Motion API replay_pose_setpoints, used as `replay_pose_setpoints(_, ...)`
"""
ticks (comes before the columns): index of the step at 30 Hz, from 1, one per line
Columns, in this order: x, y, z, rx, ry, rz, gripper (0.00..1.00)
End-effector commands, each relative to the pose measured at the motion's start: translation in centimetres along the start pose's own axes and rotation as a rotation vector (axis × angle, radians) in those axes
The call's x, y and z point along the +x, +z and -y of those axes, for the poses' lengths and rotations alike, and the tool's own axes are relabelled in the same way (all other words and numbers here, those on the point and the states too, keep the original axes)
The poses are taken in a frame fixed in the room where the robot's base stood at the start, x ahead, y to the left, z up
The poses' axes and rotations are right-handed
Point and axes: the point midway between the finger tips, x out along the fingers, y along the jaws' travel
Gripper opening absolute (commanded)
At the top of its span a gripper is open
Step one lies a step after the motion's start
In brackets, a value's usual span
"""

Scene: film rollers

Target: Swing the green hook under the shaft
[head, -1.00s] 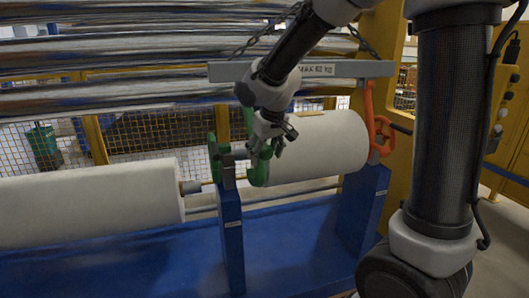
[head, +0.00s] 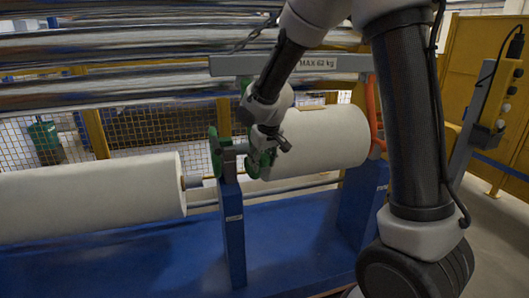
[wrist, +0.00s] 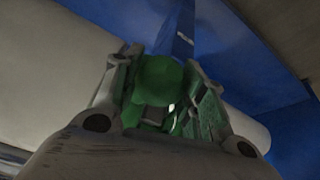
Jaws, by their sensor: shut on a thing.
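The green hook (head: 253,165) hangs at the left end of the lifting beam (head: 232,67), beside the near end of the white roll (head: 320,138). My gripper (head: 264,157) is shut on the hook. In the wrist view the hook's green body (wrist: 158,82) sits between the two fingers of my gripper (wrist: 160,92). The grey shaft (head: 240,149) runs from the roll to the blue stand (head: 231,230). The hook is close to the shaft; my wrist hides part of it, and I cannot tell whether its tip is under the shaft.
A green round part (head: 215,152) stands at the stand's top, left of the hook. An orange hook (head: 373,115) is at the roll's right end, partly behind my arm. Another white roll (head: 90,198) lies at left. Chrome rollers (head: 150,90) run behind.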

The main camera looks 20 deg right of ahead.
Motion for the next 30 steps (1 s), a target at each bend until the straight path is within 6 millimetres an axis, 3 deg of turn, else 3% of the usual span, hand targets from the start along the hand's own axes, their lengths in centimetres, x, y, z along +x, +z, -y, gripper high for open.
replay_pose_setpoints(6, 3.7, -1.4, -0.6, 0.001, 0.001, 0.002, 0.0)
replay_pose_setpoints(12, 5.5, -2.5, -0.9, 0.001, 0.0, -0.002, 0.0)
replay_pose_setpoints(28, 6.2, -3.1, -1.0, 0.0, 0.0, -0.006, 0.0)
replay_pose_setpoints(29, 6.2, -3.1, -1.0, 0.0, 0.0, -0.006, 0.44)
replay_pose_setpoints(30, 6.2, -3.1, -1.0, 0.0, 0.0, -0.006, 0.52)
